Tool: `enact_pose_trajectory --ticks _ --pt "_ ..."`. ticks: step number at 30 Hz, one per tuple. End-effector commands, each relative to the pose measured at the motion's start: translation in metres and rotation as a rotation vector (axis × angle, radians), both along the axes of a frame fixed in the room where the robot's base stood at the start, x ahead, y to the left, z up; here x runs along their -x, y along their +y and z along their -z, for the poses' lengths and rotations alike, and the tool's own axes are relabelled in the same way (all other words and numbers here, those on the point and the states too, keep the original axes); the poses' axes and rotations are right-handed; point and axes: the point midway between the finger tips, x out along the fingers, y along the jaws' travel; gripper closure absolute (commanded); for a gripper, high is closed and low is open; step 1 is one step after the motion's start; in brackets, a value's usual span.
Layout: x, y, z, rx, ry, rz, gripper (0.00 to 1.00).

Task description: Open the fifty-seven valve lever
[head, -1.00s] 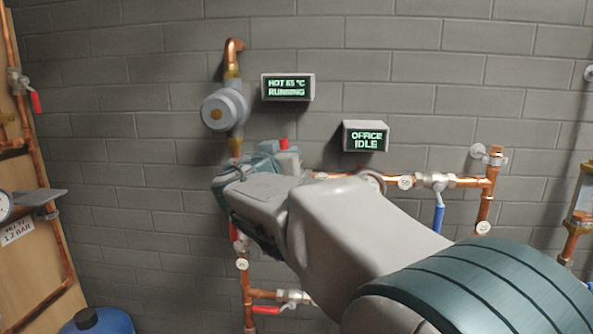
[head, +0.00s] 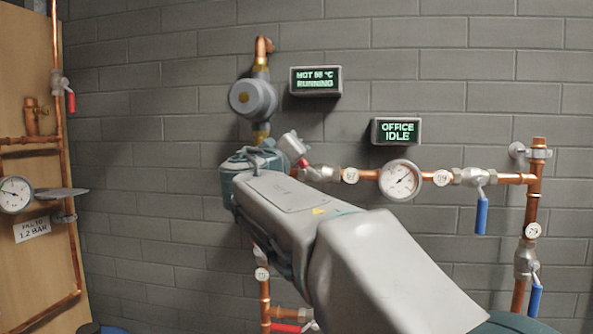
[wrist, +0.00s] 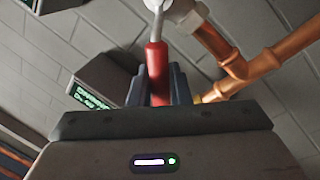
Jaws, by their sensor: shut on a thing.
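The valve with the round 57 tag (head: 350,175) sits on the horizontal copper pipe, left of the gauge. Its pale body (head: 320,174) shows just right of my gripper (head: 299,156). A bit of its red lever (head: 304,162) shows at the fingertips. In the wrist view the red lever (wrist: 157,75) stands between the dark fingers of my gripper (wrist: 160,85), which are shut on it. Its metal stem runs up to the valve body (wrist: 187,10) at the top. My arm hides the pipework below and left of the valve.
A dial gauge (head: 400,181) and the blue-levered 59 valve (head: 481,203) lie to the right on the same pipe. The OFFICE IDLE display (head: 396,131) and HOT display (head: 316,81) are above. A round grey pump (head: 253,98) is up left.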

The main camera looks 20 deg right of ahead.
Motion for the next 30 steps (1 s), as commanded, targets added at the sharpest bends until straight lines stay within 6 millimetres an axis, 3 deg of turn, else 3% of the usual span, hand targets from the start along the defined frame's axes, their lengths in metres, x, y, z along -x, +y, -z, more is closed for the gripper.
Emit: enact_pose_trajectory --ticks 1,18,30 --pt "-0.002 0.002 0.012 0.039 0.023 -0.002 1.0" --pt "-0.01 0.016 0.041 0.488 0.279 0.0 1.0" --pt "-0.011 0.018 0.053 0.667 0.381 0.0 1.0"
